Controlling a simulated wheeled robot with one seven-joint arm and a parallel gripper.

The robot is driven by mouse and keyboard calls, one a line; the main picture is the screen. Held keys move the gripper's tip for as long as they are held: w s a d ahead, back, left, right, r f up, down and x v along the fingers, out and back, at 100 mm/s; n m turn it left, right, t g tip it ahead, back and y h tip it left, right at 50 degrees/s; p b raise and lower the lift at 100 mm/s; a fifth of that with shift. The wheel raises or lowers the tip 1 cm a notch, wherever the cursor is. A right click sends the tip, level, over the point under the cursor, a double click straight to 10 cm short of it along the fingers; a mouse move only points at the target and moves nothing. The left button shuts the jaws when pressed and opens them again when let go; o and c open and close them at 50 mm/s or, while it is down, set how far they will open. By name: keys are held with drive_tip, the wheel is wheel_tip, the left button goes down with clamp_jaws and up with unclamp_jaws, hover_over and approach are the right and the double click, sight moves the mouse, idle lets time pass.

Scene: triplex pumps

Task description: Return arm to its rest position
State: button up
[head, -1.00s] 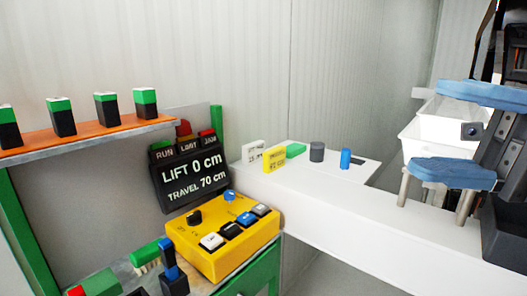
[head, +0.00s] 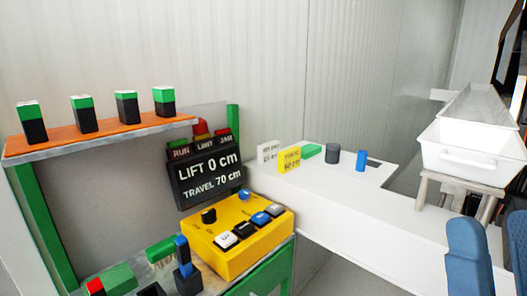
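My gripper (head: 492,228) is at the bottom right corner of the head view. Only its two blue fingers show, pointing up and cut off by the frame edges. A gap lies between them, with nothing seen in it. The gripper stands in front of the white bench (head: 330,215) and touches nothing that I can see. The rest of the arm is out of view.
A yellow control box (head: 240,255) with buttons stands at lower centre, by a black display (head: 208,178) reading LIFT 0 cm, TRAVEL 70 cm. Green-topped black blocks line an orange shelf (head: 100,137). A white bin (head: 470,155) stands at right.

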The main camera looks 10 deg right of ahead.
drive_tip(key=s+f+g, duration=0.7)
drive_tip(key=s+f, duration=0.2)
drive_tip(key=f, duration=0.3)
drive_tip(key=s+f+g+y, duration=0.1)
drive_tip(key=s+f+g, duration=0.6)
drive_tip(key=s+f, duration=0.3)
wheel_tip(320, 180, down, 3)
drive_tip(key=shift+s+d+r+n, duration=0.1)
drive_tip(key=shift+s+d+n, duration=0.05)
drive_tip(key=shift+s+n, duration=0.15)
